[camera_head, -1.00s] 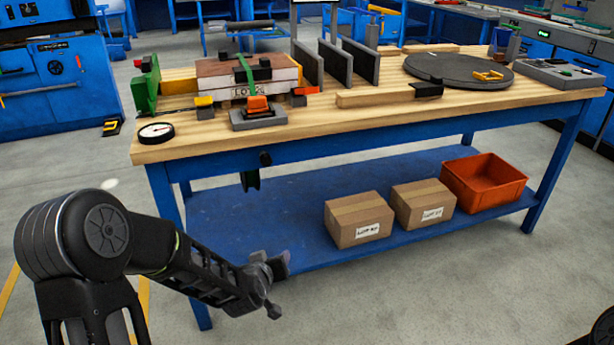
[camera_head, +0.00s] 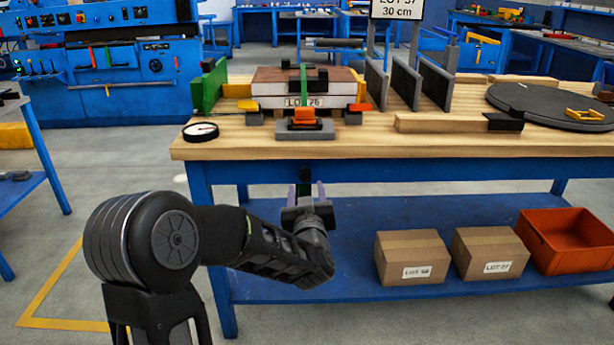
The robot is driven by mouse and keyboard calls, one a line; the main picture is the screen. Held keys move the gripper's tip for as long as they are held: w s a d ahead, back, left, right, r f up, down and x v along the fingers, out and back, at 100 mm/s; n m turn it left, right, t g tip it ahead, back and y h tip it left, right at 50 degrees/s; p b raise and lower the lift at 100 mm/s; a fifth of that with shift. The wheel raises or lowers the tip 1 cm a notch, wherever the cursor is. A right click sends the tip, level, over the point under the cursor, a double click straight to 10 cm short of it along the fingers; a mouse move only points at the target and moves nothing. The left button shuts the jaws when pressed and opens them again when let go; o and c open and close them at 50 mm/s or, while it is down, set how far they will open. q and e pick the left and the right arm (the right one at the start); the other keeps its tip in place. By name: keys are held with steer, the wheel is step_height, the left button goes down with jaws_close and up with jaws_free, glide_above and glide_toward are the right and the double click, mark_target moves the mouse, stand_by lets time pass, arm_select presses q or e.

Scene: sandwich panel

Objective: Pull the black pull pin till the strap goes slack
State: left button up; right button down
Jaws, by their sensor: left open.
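A stack of panels (camera_head: 270,82) with a "LOT 26" label lies on the wooden bench. A green strap (camera_head: 304,76) runs over it through a black block (camera_head: 322,80). In front of the stack is a grey base with an orange lever (camera_head: 304,116). I cannot tell for sure which black part is the pull pin. My left gripper (camera_head: 306,191) is open, its two fingers pointing at the bench front. My right gripper is out of view.
A round gauge (camera_head: 201,132) sits at the bench's left front corner. Grey upright dividers (camera_head: 405,82), a wooden bar (camera_head: 440,123) and a dark turntable (camera_head: 550,104) are to the right. Boxes (camera_head: 410,257) and an orange bin (camera_head: 568,240) stand on the blue lower shelf.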

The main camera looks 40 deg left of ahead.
mark_target(305, 178)
arm_select(q)
steer(key=shift+w, duration=0.1)
steer(key=b+x, duration=0.1)
steer(key=x, duration=0.6)
steer(key=shift+w+a, duration=0.25)
jaws_close()
stand_by(1.2)
